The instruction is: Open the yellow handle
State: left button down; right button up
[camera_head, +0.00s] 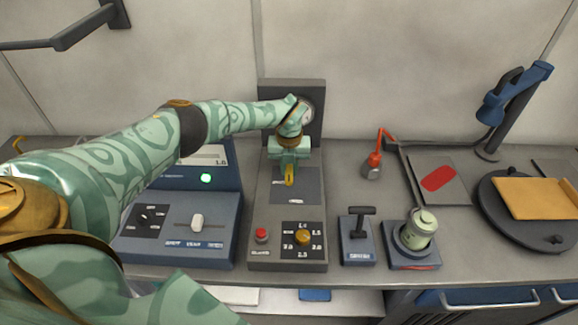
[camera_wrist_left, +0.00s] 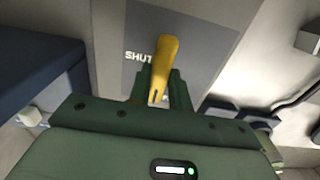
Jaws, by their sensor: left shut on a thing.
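The yellow handle (camera_head: 289,175) stands on the dark grey plate of the grey console in the middle of the bench. In the left wrist view the yellow handle (camera_wrist_left: 163,62) points up the picture, over a plate with the letters "SHUT" partly hidden behind it. My left gripper (camera_head: 289,166) reaches down onto the handle from above. In the left wrist view my left gripper (camera_wrist_left: 160,92) has its green fingers on both sides of the handle, shut on it. The handle's base is hidden. My right gripper is not in view.
The grey console (camera_head: 262,225) also carries a red button (camera_head: 262,235) and a yellow knob (camera_head: 302,237). A blue box with a slider (camera_head: 197,222) stands left.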

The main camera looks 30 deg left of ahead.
aim_at(289, 170)
pick_arm(q)
jog(key=shift+w+r, duration=0.1)
jog(key=c, duration=1.3)
grip_release()
notch_tip(289, 170, up, 16)
jog(key=shift+r+p, duration=0.1)
jog(key=shift+p, duration=0.7)
